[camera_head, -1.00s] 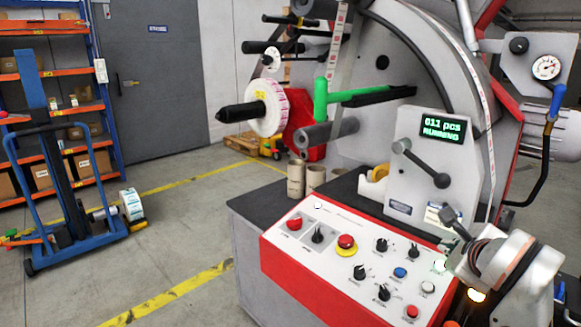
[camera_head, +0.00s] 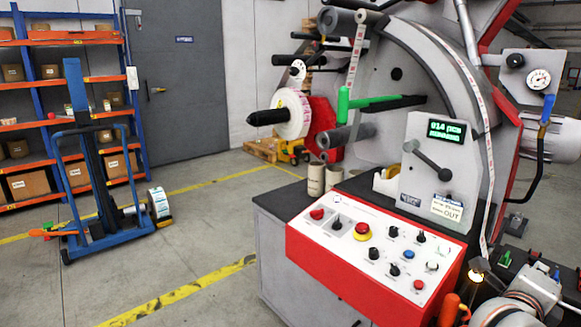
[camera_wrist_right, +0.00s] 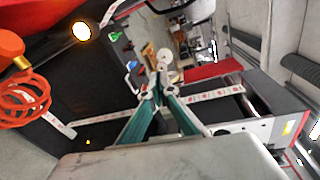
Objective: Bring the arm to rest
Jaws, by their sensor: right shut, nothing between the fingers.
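My right arm shows in the head view at the lower right corner, low beside the red-edged control panel (camera_head: 340,239). In the right wrist view the right gripper (camera_wrist_right: 160,84) has its two green fingers brought together at the tips, with nothing between them. The fingertips appear against the machine and a printed label strip (camera_wrist_right: 214,94); contact cannot be told. The label rewinder's green display (camera_head: 446,131) is lit and shows a piece count. My left gripper is not in view.
A lit lamp (camera_head: 479,275) and an orange-handled item (camera_head: 449,309) are near my right arm. Two cardboard cores (camera_head: 316,180) stand behind the panel. A blue lift trolley (camera_head: 98,190) stands at left on open floor, before a shelf rack (camera_head: 40,150).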

